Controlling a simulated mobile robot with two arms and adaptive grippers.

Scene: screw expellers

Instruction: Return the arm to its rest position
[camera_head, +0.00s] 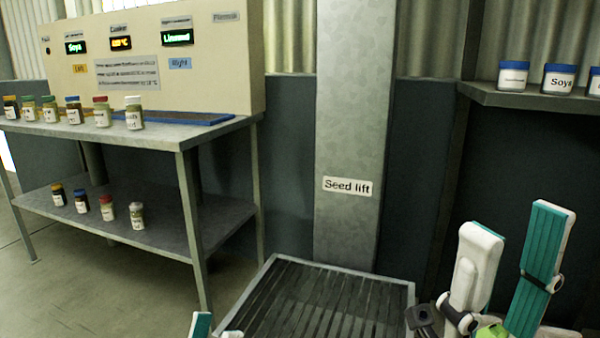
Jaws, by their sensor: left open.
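Tips of teal and white parts of my left arm (201,325) show at the bottom edge, left of the middle. The rest of that arm lies below the picture, and I do not see its gripper jaws. At the lower right, the white and teal links of my right arm (474,268) stand up with black bands around them. A dark grey piece beside them, at the right corner of the floor grate, looks like part of my right gripper (421,319). Its fingers are too cut off to tell open from shut.
A metal floor grate (320,305) lies before the grey "Seed lift" column (355,130). A two-level metal table (170,138) at left bears several labelled jars and a display panel (165,55). A shelf (540,100) at right holds blue-lidded jars. The left floor is clear.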

